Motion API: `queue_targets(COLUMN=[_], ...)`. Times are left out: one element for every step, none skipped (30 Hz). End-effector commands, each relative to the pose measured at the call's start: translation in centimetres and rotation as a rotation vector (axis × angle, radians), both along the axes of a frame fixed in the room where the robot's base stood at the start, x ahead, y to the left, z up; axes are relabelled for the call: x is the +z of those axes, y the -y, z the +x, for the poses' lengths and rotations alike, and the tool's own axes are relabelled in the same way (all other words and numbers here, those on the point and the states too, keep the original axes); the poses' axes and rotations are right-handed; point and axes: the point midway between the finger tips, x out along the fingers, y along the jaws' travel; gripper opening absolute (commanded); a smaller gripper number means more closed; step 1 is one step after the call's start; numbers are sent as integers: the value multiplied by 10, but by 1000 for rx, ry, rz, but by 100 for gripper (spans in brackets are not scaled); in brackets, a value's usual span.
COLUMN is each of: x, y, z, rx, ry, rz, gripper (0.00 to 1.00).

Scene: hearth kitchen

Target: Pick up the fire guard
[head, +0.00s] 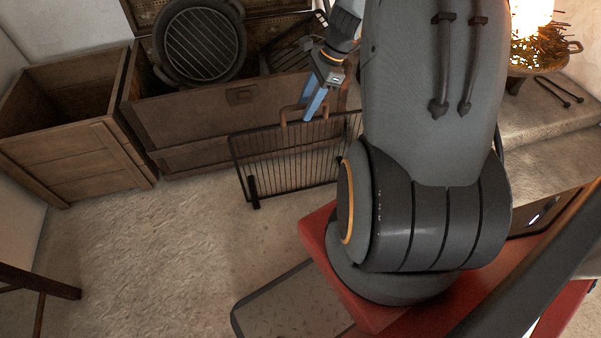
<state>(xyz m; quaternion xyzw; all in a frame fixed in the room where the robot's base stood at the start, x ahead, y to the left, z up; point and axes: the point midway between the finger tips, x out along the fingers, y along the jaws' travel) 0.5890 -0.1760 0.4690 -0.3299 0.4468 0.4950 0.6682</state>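The fire guard (268,174) is a black wire panel with a dark frame and small feet. It stands upright on the floor in front of the wooden chest, and my arm hides its right end. A brown arched handle (283,113) rises from its top edge. My gripper (309,118) has blue fingers pointing down at this handle, overlapping it in the picture. The fingers look close together. I cannot tell whether they touch the handle or are shut on it.
An open wooden chest (205,122) behind the guard holds a round grill pan (200,42) and a dark rack (290,52). An open wooden crate (75,155) stands left. A fire basket (540,57) burns on the hearth at right. The carpet left of the guard is clear.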

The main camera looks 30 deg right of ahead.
Motion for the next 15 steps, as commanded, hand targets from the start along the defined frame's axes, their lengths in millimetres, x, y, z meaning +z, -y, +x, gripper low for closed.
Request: queue_targets(x=[-4, -5, -8, -11, -15, -20, -25, -29, -35, -39, -42, -46, -48, -49, -49], y=[-1, -2, -3, -4, -5, -7, -8, -10, -12, -13, -15, -16, -17, -17, -18], z=[1, 1, 2, 3, 4, 6, 7, 8, 10, 10, 10, 11, 11, 11, 11], rx=[1, 1, 1, 1, 2, 2, 2, 3, 2, 2, 1, 1, 2, 2, 1], ry=[-1, -1, -1, -1, 0, 0, 0, 0, 0, -1, -1, -1, 0, 0, 1], rz=[0, 0, 0, 0, 0, 0, 0, -1, 0, 0, 1, 0, 0, -1, -1], gripper=[36, 36, 36, 36, 36, 36, 36, 36, 36, 36, 36, 36, 36, 36, 36])
